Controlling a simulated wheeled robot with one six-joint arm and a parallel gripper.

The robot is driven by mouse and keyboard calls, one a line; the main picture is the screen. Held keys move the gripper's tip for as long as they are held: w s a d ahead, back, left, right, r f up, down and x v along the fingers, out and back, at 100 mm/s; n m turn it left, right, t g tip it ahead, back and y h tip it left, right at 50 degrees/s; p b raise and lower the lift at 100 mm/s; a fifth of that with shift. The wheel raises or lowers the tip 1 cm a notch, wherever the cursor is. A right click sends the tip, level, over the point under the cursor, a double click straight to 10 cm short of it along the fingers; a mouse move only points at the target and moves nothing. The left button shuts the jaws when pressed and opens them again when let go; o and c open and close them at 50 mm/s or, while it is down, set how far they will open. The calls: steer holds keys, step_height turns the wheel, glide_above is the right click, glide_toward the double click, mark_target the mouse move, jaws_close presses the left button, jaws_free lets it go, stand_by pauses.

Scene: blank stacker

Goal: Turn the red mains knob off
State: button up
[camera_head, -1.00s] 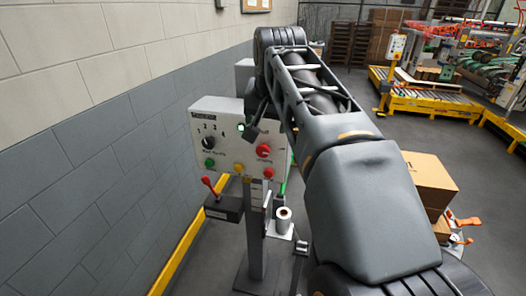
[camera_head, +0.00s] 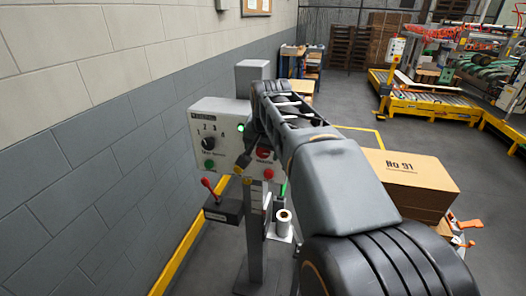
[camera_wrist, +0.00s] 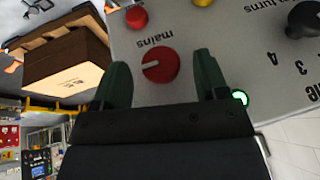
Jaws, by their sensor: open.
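The red mains knob (camera_wrist: 160,65) is round with a pale pointer line and sits on the grey control panel (camera_wrist: 225,50), under the word "mains", which appears upside down in the wrist view. In the head view the red knob (camera_head: 263,153) is partly covered by my arm. My gripper (camera_wrist: 160,80) is open, with one dark green finger on each side of the knob as seen in the wrist view. I cannot tell whether either finger touches it. In the head view my gripper (camera_head: 243,165) is in front of the panel.
The panel also carries a black selector knob (camera_head: 208,143), a green button (camera_head: 209,163), a red button (camera_head: 268,174) and a lit green lamp (camera_wrist: 239,97). A red-handled lever (camera_head: 209,187) juts out below. A cardboard box (camera_head: 405,180) stands to the right, and a wall is at left.

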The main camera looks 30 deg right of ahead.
steer(key=shift+w+d+f, duration=0.1)
steer(key=shift+w+f, duration=0.15)
steer(key=shift+f, duration=0.25)
steer(key=c, duration=0.9)
